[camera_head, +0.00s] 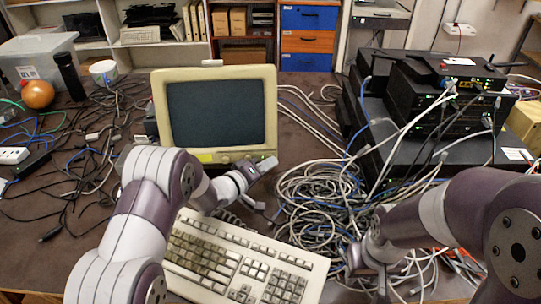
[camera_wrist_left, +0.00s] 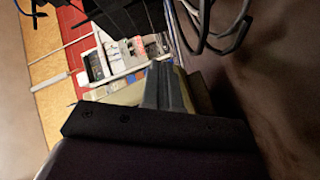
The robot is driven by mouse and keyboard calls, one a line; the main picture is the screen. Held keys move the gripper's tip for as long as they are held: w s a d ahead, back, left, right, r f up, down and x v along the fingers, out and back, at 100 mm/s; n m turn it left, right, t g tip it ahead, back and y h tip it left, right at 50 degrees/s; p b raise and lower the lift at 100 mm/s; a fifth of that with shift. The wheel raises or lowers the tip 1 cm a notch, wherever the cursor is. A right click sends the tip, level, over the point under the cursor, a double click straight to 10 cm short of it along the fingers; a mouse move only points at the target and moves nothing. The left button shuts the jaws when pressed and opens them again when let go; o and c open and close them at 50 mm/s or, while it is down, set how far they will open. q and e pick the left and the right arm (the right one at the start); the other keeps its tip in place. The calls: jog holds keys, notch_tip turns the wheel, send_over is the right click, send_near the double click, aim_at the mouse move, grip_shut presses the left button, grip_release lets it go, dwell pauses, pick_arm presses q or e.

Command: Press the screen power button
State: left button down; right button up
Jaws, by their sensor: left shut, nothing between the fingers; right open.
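A beige CRT screen (camera_head: 219,73) with a dark display stands upright at the table's centre in the head view. Its lower front edge is partly hidden behind my left arm and gripper, and I cannot make out the power button. My left gripper (camera_head: 266,163) is at the screen's lower right corner, close to its front; I cannot tell whether it touches. In the left wrist view its fingers (camera_wrist_left: 167,88) are together with nothing between them. My right gripper (camera_head: 378,284) is low on the right, over the cables and partly hidden by its arm; it is open.
A beige keyboard (camera_head: 240,262) lies in front of the screen. A heap of tangled cables (camera_head: 318,190) fills the table to its right, beside stacked black network devices (camera_head: 440,95). More cables, an orange ball (camera_head: 38,93) and a clear bin (camera_head: 40,55) are on the left.

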pick_arm(q)
jog(key=shift+s, duration=0.15)
pick_arm(e)
jog(key=shift+r, duration=0.1)
pick_arm(q)
jog(key=s+p, duration=0.1)
jog(key=s+r+p, duration=0.1)
jog(key=s, duration=0.1)
jog(key=s+p, duration=0.1)
jog(key=s, duration=0.1)
jog(key=shift+d+r, duration=0.2)
jog(key=shift+r, duration=0.2)
jog(key=shift+s, duration=0.3)
pick_arm(e)
notch_tip(320, 180, up, 3)
jog(key=shift+r, duration=0.1)
dwell(1.2)
